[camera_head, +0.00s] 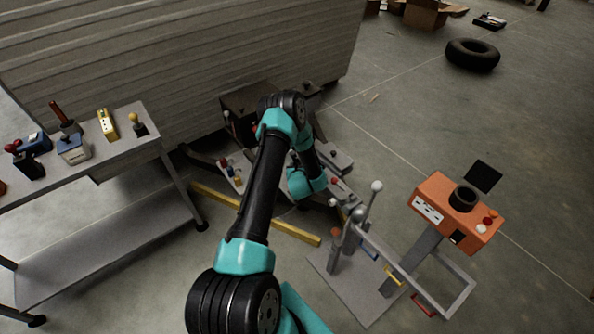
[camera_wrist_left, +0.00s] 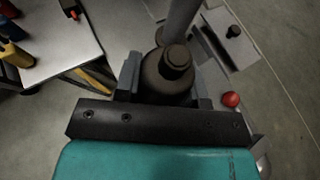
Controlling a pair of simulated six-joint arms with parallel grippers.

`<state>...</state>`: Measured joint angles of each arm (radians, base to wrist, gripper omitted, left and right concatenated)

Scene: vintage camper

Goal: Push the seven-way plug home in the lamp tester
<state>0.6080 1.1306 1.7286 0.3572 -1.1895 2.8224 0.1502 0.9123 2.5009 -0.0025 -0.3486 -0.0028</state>
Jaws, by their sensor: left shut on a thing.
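My left gripper (camera_wrist_left: 166,82) is shut on a dark, stepped round body, which looks like the seven-way plug (camera_wrist_left: 166,72). Its narrower end faces the wrist camera, and its far end is hidden. In the head view my own arm and wrist largely hide the fingers and the plug. An orange box on a grey post, apparently the lamp tester (camera_head: 430,200), stands to the right of the arm. On top it has a black round socket (camera_head: 463,199) with a dark lid standing open behind it. The plug is apart from this socket. My right gripper is in neither view.
A grey stand with a white-balled lever (camera_head: 376,187) lies between my arm and the orange box. A grey bench (camera_head: 120,160) with several small devices is at the left. A yellow bar (camera_head: 215,197) lies low near the trailer. Open floor lies at the right.

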